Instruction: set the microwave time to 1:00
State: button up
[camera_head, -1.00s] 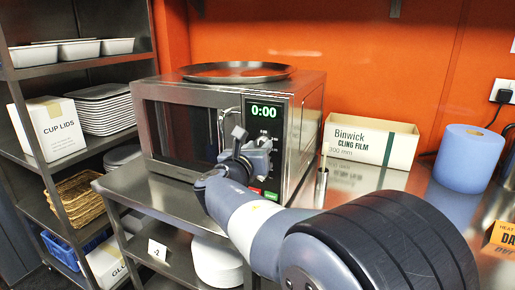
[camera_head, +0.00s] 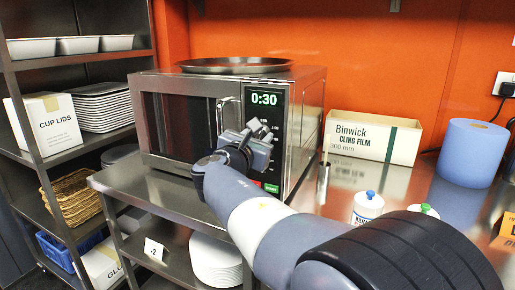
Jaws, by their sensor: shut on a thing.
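The steel microwave (camera_head: 180,122) stands on the steel counter with its door shut. Its green display (camera_head: 264,99) reads 0:30. My gripper (camera_head: 259,130) is at the middle of the control panel on the microwave's right side, below the display. It is shut on a control of the panel, which the jaws and wrist hide. A red button and a green button (camera_head: 271,188) show partly below the gripper. The door handle (camera_head: 222,115) is just left of my gripper.
A round dark tray (camera_head: 235,65) lies on the microwave. The cling film box (camera_head: 373,137), blue roll (camera_head: 470,152) and a blue-capped bottle (camera_head: 367,208) stand on the counter to the right. Shelves (camera_head: 80,58) with pans and plates stand at left.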

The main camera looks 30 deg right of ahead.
jog(key=shift+f+m+b, duration=0.2)
jog(key=shift+m+b, duration=3.15)
jog(key=shift+m, duration=0.35)
jog(key=o, duration=1)
jog(key=shift+r, duration=0.1)
jog(key=v, duration=1)
jog(key=shift+s+a+f+p, duration=0.2)
jog(key=shift+a+p, duration=0.15)
jog(key=shift+p, duration=0.05)
